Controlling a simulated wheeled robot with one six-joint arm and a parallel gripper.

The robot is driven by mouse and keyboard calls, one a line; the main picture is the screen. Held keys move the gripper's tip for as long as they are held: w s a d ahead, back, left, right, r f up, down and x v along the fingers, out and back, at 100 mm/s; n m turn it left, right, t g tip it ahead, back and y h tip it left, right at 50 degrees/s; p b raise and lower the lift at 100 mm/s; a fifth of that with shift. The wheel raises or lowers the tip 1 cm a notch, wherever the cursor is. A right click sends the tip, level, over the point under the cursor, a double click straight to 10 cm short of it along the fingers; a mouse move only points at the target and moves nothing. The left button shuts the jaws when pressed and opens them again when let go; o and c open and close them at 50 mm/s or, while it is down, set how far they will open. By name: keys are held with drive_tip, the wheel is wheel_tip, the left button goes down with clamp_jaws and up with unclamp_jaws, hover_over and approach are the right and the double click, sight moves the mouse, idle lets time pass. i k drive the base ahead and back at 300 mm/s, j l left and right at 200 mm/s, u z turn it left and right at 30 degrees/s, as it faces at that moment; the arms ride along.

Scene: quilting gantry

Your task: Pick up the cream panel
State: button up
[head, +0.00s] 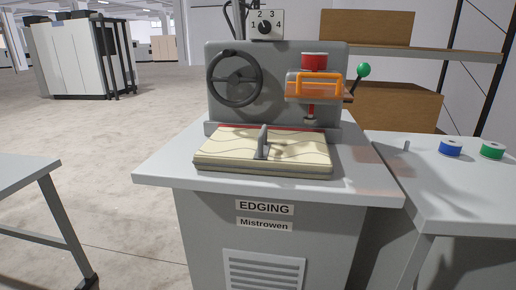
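The cream panel (300,149) lies flat on the grey edging machine's table, with wavy stitch lines on its top and layered edges at the front. A grey upright piece (263,141) stands at its middle, seemingly a clamp or guide; whether it presses on the panel I cannot tell. A red strip runs along the panel's back edge. My gripper is not in view.
The edging machine (225,116) has a black handwheel (235,79), an orange guard (301,86), a green-knobbed lever (363,71) and a numbered dial (266,25). Blue (451,148) and green (492,150) spools stand on the right table (440,185). Open floor lies left.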

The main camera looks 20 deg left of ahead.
sight(266, 139)
drive_tip(key=k+j, duration=0.1)
drive_tip(key=j, duration=0.95)
drive_tip(key=k+j+z, duration=0.1)
drive_tip(key=j, duration=0.45)
drive_tip(key=k+j, duration=0.15)
drive_tip(key=j, duration=0.35)
